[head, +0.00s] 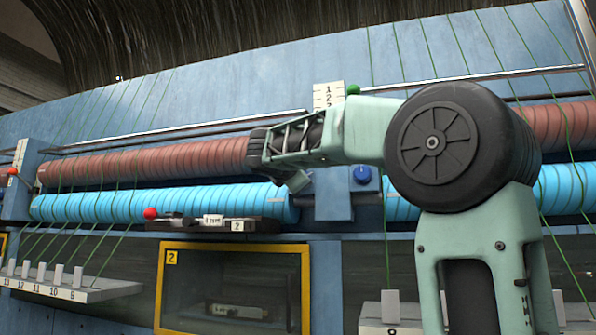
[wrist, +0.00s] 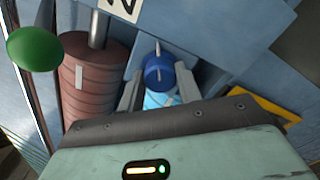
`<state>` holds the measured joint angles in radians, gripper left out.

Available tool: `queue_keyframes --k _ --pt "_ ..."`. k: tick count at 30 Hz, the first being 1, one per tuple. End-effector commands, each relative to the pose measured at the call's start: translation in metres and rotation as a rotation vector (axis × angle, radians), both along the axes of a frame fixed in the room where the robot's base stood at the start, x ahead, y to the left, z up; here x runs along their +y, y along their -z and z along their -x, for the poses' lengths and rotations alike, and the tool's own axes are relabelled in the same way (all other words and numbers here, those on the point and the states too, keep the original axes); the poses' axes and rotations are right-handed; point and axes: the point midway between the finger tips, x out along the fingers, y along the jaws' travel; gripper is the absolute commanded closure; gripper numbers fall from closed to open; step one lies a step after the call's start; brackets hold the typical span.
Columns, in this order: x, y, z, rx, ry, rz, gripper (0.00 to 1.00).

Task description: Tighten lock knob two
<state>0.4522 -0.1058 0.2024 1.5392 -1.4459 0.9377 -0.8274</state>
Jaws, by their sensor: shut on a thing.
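A round blue knob (wrist: 158,76) with a pale pointer line sits between the two finger ends of my gripper (wrist: 158,88) in the wrist view. My gripper is shut on it. In the head view my gripper (head: 295,181) is in front of the blue panel, at the gap between the cyan roller sections, and its grip is hidden there. A blue knob (head: 362,174) shows on the panel to its right. I cannot tell whether it is the held one.
A brown roller (head: 150,163) and a cyan roller (head: 170,205) run along the machine. A green ball (head: 353,90) sits by the number plate. A red-tipped lever (head: 151,213) and a yellow frame (head: 236,246) marked 2 are lower left. Green yarns cross the front.

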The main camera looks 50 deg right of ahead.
Motion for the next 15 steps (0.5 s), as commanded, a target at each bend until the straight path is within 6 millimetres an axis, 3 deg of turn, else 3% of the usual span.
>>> queue_keyframes --k 1,15 --pt "0.0005 -0.0079 0.0018 0.035 0.000 0.025 0.89" --pt "0.0010 -0.0105 0.0012 0.446 -0.001 0.198 0.89"
